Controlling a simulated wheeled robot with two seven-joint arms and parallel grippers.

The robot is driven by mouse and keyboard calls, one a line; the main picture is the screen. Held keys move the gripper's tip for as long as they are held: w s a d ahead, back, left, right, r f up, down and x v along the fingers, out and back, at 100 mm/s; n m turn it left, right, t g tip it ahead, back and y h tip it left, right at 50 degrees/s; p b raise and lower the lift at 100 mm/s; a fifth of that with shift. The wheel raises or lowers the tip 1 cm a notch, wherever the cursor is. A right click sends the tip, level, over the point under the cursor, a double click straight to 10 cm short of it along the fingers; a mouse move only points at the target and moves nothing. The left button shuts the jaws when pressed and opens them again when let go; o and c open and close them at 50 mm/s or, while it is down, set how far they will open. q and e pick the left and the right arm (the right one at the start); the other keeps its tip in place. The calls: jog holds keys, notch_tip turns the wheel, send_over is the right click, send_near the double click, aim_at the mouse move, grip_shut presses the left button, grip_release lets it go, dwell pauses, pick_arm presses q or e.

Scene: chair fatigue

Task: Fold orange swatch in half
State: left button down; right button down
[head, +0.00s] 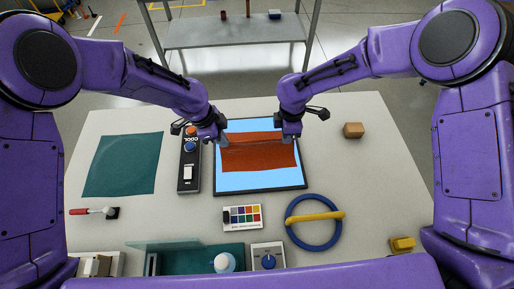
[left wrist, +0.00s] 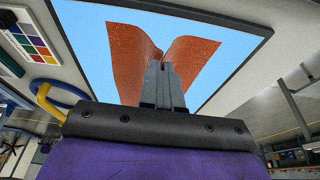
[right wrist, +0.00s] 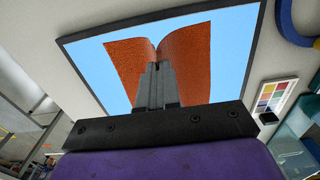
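The orange swatch (head: 258,157) lies on a light-blue panel with a black frame (head: 229,182) in the middle of the table. My left gripper (head: 224,141) is at the swatch's far left corner, and my right gripper (head: 287,133) is at its far right corner. In the left wrist view the fingers (left wrist: 162,72) are together and the swatch (left wrist: 130,50) creases up around them. In the right wrist view the fingers (right wrist: 157,70) are also together, with the swatch (right wrist: 185,55) bunched and raised at them. The far edge of the swatch looks lifted between the grippers.
A black control box (head: 189,160) stands close left of the panel, beside a teal cloth (head: 123,164). A colour chart (head: 242,217) and a blue ring with a yellow bar (head: 291,231) lie in front. A wooden block (head: 353,130) sits right, with clear table around it.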

pick_arm(q)
jog(key=shift+r, duration=0.1)
pick_arm(e)
jog(key=shift+r, duration=0.1)
